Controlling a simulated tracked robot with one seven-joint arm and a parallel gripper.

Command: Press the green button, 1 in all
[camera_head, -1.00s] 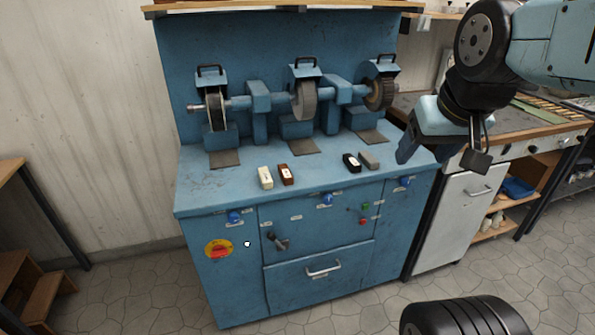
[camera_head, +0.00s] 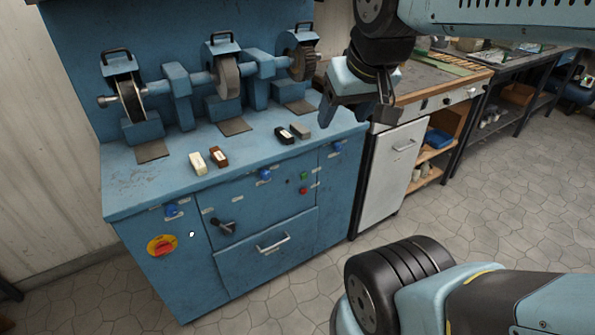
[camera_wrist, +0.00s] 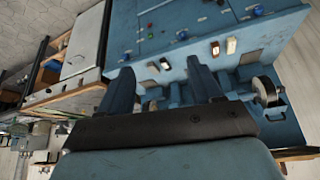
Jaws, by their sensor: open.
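The green button (camera_head: 304,175) is a small round button on the front panel of the blue grinding cabinet (camera_head: 160,275). A red button (camera_head: 303,190) sits just below it. My gripper (camera_head: 358,112) is open and empty, its fingers pointing down in the head view. It appears up and to the right of the button, apart from the panel. In the wrist view my two spread fingers (camera_wrist: 158,72) point toward the cabinet top, and the panel lies beyond.
Grinding wheels (camera_head: 228,78) stand along the bench top. Small blocks, among them a cream one (camera_head: 198,163) and a black one (camera_head: 284,135), lie near its front edge. A red-yellow switch (camera_head: 162,245) and a dark handle (camera_head: 222,226) are on the front. A workbench (camera_head: 440,90) adjoins right.

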